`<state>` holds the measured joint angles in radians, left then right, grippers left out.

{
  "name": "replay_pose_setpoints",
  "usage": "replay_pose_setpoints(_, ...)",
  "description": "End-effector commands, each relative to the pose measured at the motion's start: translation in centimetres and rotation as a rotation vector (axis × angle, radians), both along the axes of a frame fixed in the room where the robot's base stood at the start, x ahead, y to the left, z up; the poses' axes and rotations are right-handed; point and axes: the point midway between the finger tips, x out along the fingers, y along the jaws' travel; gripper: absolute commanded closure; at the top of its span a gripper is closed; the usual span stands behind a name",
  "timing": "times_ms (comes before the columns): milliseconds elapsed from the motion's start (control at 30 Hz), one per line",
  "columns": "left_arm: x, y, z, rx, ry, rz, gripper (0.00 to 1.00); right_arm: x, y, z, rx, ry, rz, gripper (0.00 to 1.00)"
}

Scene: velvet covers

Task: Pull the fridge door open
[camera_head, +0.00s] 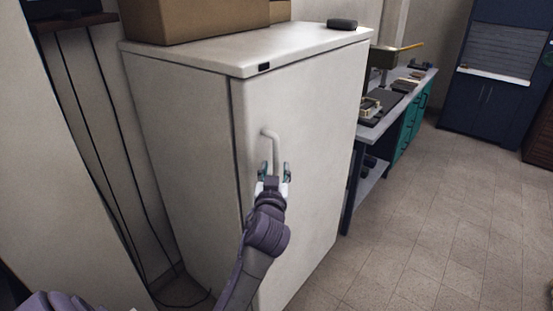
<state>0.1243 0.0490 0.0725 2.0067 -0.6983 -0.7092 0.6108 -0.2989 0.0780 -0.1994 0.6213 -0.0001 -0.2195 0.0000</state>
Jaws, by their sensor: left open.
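The white fridge (190,150) stands in the middle of the head view. Its door (315,130) faces right and looks shut against the body. A pale curved vertical handle (275,148) is on the door near its left edge. My left gripper (274,172) is at the lower part of the handle, open, with one finger on each side of it. I cannot tell whether either finger touches the handle. The handle's lower end is hidden behind the gripper. My right gripper is not in view.
A cardboard box (200,18) and a dark small object (342,23) lie on the fridge top. A counter (385,118) with cooking things stands behind at the right. Tiled floor (420,240) is clear at the right. A pale panel (70,170) stands close at the left.

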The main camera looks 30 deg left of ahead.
Motion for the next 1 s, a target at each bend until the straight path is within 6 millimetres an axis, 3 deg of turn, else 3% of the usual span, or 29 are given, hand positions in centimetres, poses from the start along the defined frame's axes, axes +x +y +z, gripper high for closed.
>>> replay_pose_setpoints(233,2.7,1.5,0.1,0.002,0.001,0.0,0.57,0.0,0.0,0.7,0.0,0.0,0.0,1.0)
replay_pose_setpoints(600,3.1,1.8,0.0,0.0,0.0,0.0,0.57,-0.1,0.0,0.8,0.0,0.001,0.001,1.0)
replay_pose_setpoints(867,3.1,1.7,-0.1,0.0,0.001,0.0,1.0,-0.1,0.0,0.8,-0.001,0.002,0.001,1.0)
replay_pose_setpoints(1000,3.1,1.7,-0.1,0.0,0.001,0.0,1.0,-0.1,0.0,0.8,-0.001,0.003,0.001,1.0)
